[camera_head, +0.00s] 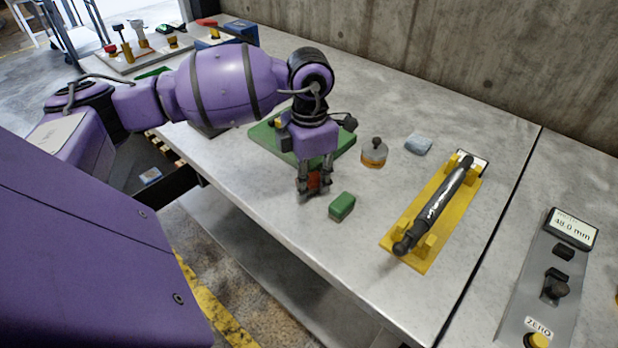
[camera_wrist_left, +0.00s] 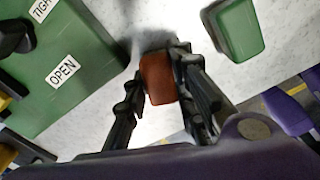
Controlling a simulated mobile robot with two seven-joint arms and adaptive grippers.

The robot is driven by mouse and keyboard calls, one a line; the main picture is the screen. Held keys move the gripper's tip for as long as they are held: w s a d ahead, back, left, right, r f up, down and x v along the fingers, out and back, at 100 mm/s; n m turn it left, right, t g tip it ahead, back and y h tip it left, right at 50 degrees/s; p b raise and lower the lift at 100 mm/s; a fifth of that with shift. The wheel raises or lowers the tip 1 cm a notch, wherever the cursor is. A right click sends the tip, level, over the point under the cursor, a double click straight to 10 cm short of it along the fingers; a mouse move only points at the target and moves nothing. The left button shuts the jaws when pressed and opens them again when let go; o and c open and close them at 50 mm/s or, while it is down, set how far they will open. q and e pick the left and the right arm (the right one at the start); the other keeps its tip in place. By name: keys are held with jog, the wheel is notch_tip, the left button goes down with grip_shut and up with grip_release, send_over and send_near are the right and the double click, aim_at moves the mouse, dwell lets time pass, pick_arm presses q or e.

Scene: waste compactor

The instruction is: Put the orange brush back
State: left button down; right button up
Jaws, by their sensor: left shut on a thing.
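The orange brush (camera_head: 314,181) is between the fingers of my left gripper (camera_head: 314,186), which points down over the front part of the grey table. In the left wrist view the brush's orange-brown block (camera_wrist_left: 158,78) sits between the two black fingers (camera_wrist_left: 160,85), with a dark part at its far end. The gripper is shut on it. I cannot tell if the brush touches the table. A green block (camera_head: 342,206) lies just right of the gripper; it also shows in the left wrist view (camera_wrist_left: 233,28). My right gripper is not in view.
A green plate (camera_head: 262,136) with "OPEN" lettering (camera_wrist_left: 62,71) lies behind the gripper. Bare table lies in front of the jar.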

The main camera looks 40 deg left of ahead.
aim_at(309, 178)
pick_arm(q)
jog(key=shift+f, duration=0.2)
jog(key=c, duration=1.5)
grip_release()
jog(key=shift+o, duration=0.2)
notch_tip(309, 178, up, 12)
jog(key=shift+r, duration=0.25)
